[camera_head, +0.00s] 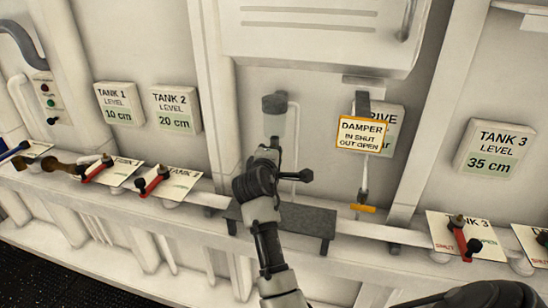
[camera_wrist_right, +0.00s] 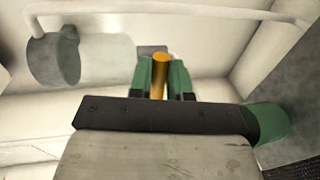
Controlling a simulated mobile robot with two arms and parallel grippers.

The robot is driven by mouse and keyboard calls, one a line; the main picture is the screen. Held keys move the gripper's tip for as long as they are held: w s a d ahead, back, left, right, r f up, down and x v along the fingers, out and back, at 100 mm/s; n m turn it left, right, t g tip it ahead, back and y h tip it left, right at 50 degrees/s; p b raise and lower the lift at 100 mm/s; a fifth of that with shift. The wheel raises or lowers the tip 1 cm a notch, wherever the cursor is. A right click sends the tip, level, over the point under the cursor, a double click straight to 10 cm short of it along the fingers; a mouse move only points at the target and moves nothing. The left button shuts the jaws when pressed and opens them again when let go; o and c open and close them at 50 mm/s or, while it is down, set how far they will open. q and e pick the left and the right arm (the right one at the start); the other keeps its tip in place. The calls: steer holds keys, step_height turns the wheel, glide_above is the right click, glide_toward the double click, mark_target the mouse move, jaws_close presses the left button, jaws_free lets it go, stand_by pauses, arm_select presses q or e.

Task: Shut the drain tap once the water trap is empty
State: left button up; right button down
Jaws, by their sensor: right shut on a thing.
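The water trap (camera_head: 275,104) hangs on the wall in the middle of the head view, with a dark grey cap and a paler bowl below. In the right wrist view the trap (camera_wrist_right: 105,60) lies sideways at upper left. Its bowl looks evenly pale, and I cannot make out a water line. My right gripper (camera_head: 272,152) is just below the trap, hiding the drain tap in the head view. In the right wrist view its green fingers (camera_wrist_right: 165,80) are shut on a brass-coloured piece (camera_wrist_right: 159,72), apparently the drain tap's handle. My left gripper is not in view.
A dark grey shelf (camera_head: 305,218) stands below the trap. A damper sign (camera_head: 361,133) and yellow pull handle (camera_head: 363,208) hang to the right. Red-handled levers (camera_head: 152,183) line the ledge on both sides. A cabinet (camera_head: 312,35) juts out above.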

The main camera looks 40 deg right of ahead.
stand_by(0.4)
steer(key=c, duration=1.3)
jaws_free()
steer(key=shift+o, duration=1.1)
steer(key=shift+w+f, duration=0.1)
steer(key=shift+w, duration=0.05)
